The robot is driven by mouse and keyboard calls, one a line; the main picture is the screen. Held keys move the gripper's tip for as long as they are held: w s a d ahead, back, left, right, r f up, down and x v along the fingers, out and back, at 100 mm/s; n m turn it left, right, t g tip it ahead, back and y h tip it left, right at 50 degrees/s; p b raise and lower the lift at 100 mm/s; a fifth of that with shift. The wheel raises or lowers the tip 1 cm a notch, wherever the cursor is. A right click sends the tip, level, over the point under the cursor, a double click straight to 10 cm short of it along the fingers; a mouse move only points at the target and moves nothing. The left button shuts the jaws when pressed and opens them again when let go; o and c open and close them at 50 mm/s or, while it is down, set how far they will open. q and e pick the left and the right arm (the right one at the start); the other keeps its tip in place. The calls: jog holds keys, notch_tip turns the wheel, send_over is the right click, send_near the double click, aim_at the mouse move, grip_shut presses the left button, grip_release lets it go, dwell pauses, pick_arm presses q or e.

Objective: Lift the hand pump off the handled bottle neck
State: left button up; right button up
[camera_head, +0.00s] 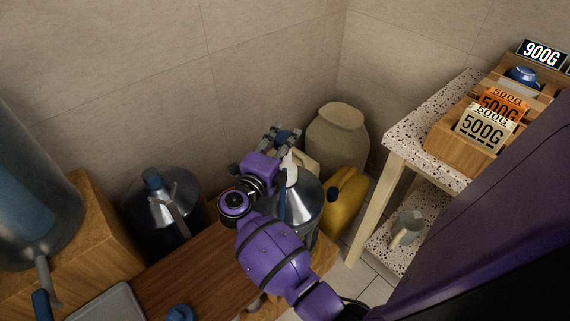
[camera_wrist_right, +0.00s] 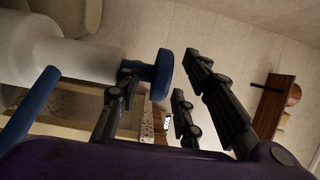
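The hand pump has a white body (camera_head: 291,168) standing above a clear grey bottle (camera_head: 303,203); my right arm hides much of both. In the right wrist view the pump shows as a white cylinder (camera_wrist_right: 85,60) with a blue round knob (camera_wrist_right: 163,75) and a blue spout (camera_wrist_right: 28,105). My right gripper (camera_head: 277,133) is at the top of the pump. Its dark fingers (camera_wrist_right: 160,75) are spread, with the knob between or just beyond the tips. I cannot tell if they touch it. The bottle's handle is not clearly visible. My left gripper is out of view.
A second bottle (camera_head: 150,215) with a blue top stands left, and a large clear container (camera_head: 30,200) farther left. A yellow jug (camera_head: 348,200) and beige pot (camera_head: 337,140) stand close on the right. A speckled shelf (camera_head: 412,138) holds price signs.

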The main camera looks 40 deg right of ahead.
jog(key=shift+d, duration=0.1)
grip_shut()
dwell(0.3)
jog(key=shift+r, duration=0.15)
